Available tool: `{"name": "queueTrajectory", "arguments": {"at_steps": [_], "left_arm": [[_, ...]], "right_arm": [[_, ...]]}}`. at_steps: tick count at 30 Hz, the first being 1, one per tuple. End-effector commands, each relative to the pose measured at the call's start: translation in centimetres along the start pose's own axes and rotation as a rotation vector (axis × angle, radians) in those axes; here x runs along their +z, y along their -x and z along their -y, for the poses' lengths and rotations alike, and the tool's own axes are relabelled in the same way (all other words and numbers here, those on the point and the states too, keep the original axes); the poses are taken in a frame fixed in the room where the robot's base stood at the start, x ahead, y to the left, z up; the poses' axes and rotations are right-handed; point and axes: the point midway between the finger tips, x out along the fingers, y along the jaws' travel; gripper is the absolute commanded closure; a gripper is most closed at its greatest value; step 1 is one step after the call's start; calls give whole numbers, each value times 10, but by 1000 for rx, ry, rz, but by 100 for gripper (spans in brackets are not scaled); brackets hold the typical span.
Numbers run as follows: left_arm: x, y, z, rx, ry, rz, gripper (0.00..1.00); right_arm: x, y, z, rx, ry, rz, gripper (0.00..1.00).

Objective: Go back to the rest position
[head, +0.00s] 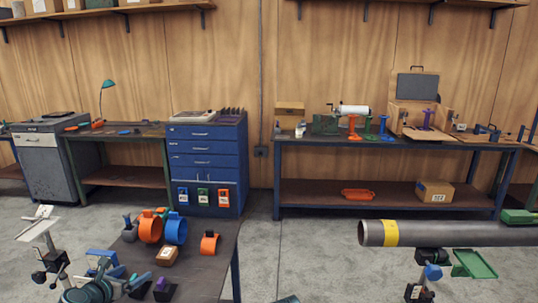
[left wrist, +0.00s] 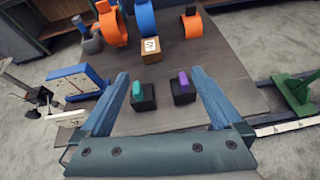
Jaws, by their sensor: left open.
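My left gripper (head: 128,268) is low at the left of the head view, over the near edge of a dark table. In the left wrist view its two blue fingers (left wrist: 166,85) are spread apart with nothing between them. Beyond the fingers stand a black block with a teal top (left wrist: 143,97) and a black block with a purple top (left wrist: 183,88). The purple-topped block also shows in the head view (head: 163,292). My right gripper is not in view.
The dark table (head: 205,262) also holds orange rings (head: 150,228), a blue ring (head: 176,230) and a small labelled box (head: 167,256). A grey pipe (head: 460,233) with a yellow band lies at the right. Open floor (head: 285,250) lies between.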

Motion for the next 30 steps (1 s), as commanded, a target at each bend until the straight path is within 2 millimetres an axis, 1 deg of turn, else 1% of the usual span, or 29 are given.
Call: {"name": "queueTrajectory", "arguments": {"at_steps": [1, 5, 8, 11, 12, 14, 17, 18, 20, 21, 23, 24, 27, 30], "left_arm": [[-3, -4, 8, -16, -31, -9, 0], [-8, -12, 29, -59, -127, -37, 0], [-15, -19, 50, -106, -225, -62, 0], [-24, -27, 77, -167, -353, -92, 0], [-28, -30, 90, -198, -416, -105, 0], [-36, -35, 111, -248, -516, -124, 0], [-54, -42, 152, -357, -726, -156, 0], [-63, -44, 172, -414, -832, -168, 0], [-81, -45, 207, -518, -1023, -183, 0], [-95, -44, 231, -598, -1163, -188, 0], [-116, -40, 265, -728, -1383, -189, 0], [-130, -36, 286, -817, -1527, -182, 0], [-162, -21, 325, -1036, -1857, -150, 0], [-184, -7, 349, -1218, -2107, -106, 0]], "right_arm": [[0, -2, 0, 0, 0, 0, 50], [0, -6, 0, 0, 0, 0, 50], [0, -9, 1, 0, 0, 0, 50], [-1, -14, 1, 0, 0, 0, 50], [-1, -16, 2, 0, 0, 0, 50], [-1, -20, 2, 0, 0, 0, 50], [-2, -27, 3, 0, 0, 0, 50], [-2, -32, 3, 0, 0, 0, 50], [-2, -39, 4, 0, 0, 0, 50], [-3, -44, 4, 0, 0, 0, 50], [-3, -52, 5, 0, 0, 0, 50], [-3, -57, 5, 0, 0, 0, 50], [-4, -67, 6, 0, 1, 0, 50], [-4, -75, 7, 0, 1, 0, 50]]}}
